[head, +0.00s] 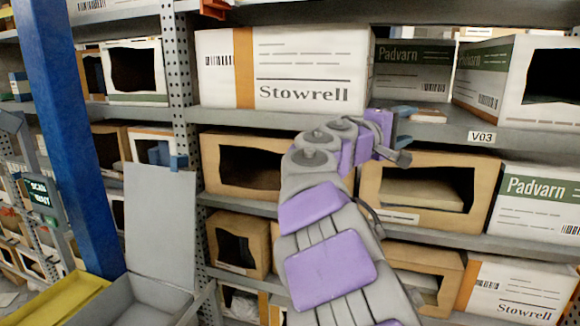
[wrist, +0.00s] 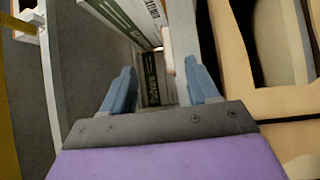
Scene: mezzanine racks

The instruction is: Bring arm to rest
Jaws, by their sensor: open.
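My arm, grey with purple panels, reaches up in front of the racks in the head view. My gripper (head: 402,130) is at its end, near the shelf edge left of the V03 label (head: 481,137). In the wrist view my gripper (wrist: 160,88) shows two blue fingers spread apart. Nothing is held between them. Green and white Padvarn boxes show beyond the gap.
A white and orange Stowrell box (head: 300,45) and a Padvarn box (head: 490,75) stand on the upper shelf. A blue post (head: 65,130) and an open grey box (head: 160,225) stand at the left.

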